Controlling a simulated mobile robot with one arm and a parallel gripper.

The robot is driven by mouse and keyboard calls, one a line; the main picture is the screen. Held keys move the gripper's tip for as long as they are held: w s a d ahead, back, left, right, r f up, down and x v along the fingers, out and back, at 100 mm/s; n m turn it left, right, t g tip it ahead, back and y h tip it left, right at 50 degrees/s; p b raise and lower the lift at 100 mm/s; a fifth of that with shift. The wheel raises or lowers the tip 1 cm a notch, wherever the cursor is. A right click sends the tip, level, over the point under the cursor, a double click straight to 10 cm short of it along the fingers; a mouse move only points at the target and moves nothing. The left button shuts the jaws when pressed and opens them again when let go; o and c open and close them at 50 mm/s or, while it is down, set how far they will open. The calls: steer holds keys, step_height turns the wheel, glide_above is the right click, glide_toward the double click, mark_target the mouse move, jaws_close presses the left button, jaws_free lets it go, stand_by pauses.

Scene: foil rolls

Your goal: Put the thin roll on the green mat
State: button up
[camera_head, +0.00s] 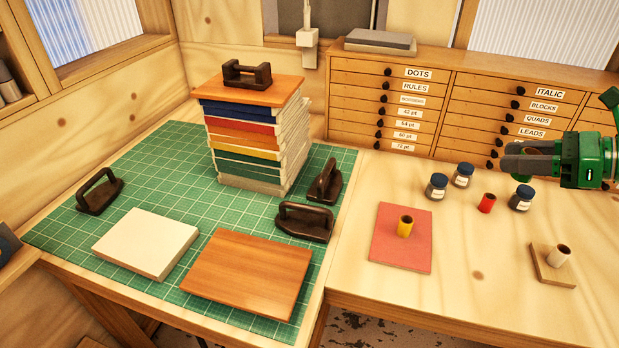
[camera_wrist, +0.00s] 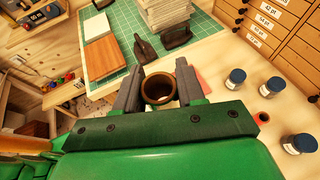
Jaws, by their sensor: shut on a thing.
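My gripper (camera_head: 528,160) is raised over the right bench in the head view. In the wrist view, its fingers (camera_wrist: 158,92) are shut on a roll with a brown ring end (camera_wrist: 158,101) and a dark hollow. The green mat (camera_head: 165,148) covers much of the left table; part shows in the wrist view (camera_wrist: 125,22). A yellow roll (camera_head: 405,228) stands on a pink mat (camera_head: 400,258). A red roll (camera_head: 487,204) stands near the jars. A cream roll (camera_head: 558,257) stands on a small brown board (camera_head: 545,273).
On the green mat are a tall stack (camera_head: 250,140), a white block (camera_head: 145,242), a wooden board (camera_head: 246,272) and several dark handled weights (camera_head: 305,222). Blue-lidded jars (camera_head: 437,187) stand below drawers (camera_head: 410,95). Bare green remains between the stack and the boards.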

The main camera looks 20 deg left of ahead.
steer(key=w+a+r+n+g, duration=0.1)
steer(key=w+a, duration=0.2)
steer(key=a, duration=0.8)
steer(key=w+a+r+g, duration=0.1)
steer(key=w+a, duration=0.2)
steer(key=a, duration=0.8)
steer(key=w+a+r+n, duration=0.1)
steer(key=w+a, duration=0.3)
steer(key=a, duration=0.7)
steer(key=s+a+n+g, duration=0.1)
steer(key=s+a, duration=0.4)
steer(key=a, duration=0.6)
steer(key=s+a+g, duration=0.1)
steer(key=s+a, duration=0.3)
steer(key=a, duration=0.6)
steer(key=s+a+n+g, duration=0.1)
steer(key=s+a, duration=0.4)
steer(key=a, duration=0.6)
glide_above(181, 194)
steer(key=shift+y, duration=0.4)
steer(key=f, duration=2.7)
steer(key=shift+s+d, duration=0.25)
steer(key=shift+d, duration=0.05)
steer(key=shift+w+a+f, duration=0.2)
steer(key=shift+a+f, duration=0.1)
steer(key=shift+f, duration=1.7)
